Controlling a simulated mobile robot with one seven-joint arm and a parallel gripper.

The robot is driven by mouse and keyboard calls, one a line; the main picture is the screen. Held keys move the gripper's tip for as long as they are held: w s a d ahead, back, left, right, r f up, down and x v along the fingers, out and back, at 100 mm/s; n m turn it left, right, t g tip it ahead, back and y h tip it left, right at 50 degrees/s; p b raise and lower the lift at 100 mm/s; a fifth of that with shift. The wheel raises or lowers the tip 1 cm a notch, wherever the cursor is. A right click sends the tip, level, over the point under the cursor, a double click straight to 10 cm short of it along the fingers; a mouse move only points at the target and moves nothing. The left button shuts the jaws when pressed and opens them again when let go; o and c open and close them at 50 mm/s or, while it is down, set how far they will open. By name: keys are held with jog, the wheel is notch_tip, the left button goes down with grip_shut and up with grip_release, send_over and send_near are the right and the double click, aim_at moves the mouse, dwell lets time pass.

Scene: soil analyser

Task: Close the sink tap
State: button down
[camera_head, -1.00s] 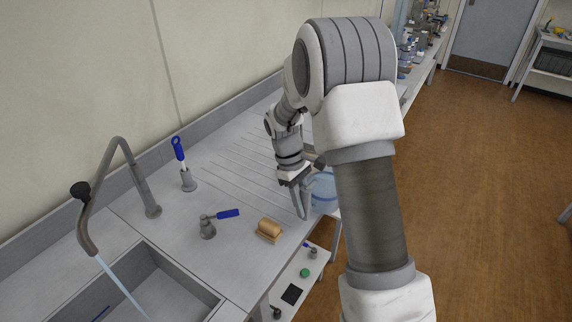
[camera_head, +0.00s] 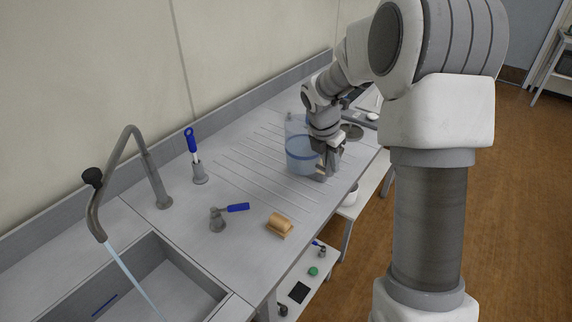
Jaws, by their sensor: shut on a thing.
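My gripper (camera_head: 325,172) is well to the right of the tap and lever, low over the counter. It is shut on a clear container with blue liquid (camera_head: 301,160), at the container's right side. The exact grip is partly hidden.
A tan block-like object (camera_head: 280,224) lies near the counter's front edge. A blue-handled brush (camera_head: 192,145) stands in a grey holder behind the lever. The ribbed counter (camera_head: 245,165) is mostly clear. A lower shelf with a green button (camera_head: 313,271) is in front.

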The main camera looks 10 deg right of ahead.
aim_at(294, 161)
jog(key=shift+w+d+r+n+t, duration=0.2)
jog(key=shift+w+r+n+t, duration=0.2)
jog(key=shift+n, duration=0.4)
jog(key=shift+w+a+f, duration=0.1)
jog(key=shift+w+a, duration=0.05)
jog(key=shift+a, duration=0.05)
jog(key=w+a+f, duration=0.4)
jog(key=w+a, duration=0.1)
jog(key=w+a+f, duration=0.2)
jog(key=a, duration=0.1)
jog(key=shift+w+f, duration=0.25)
jog(key=shift+f, duration=2.1)
jog(key=shift+f, duration=0.1)
jog(key=c, duration=0.7)
grip_release()
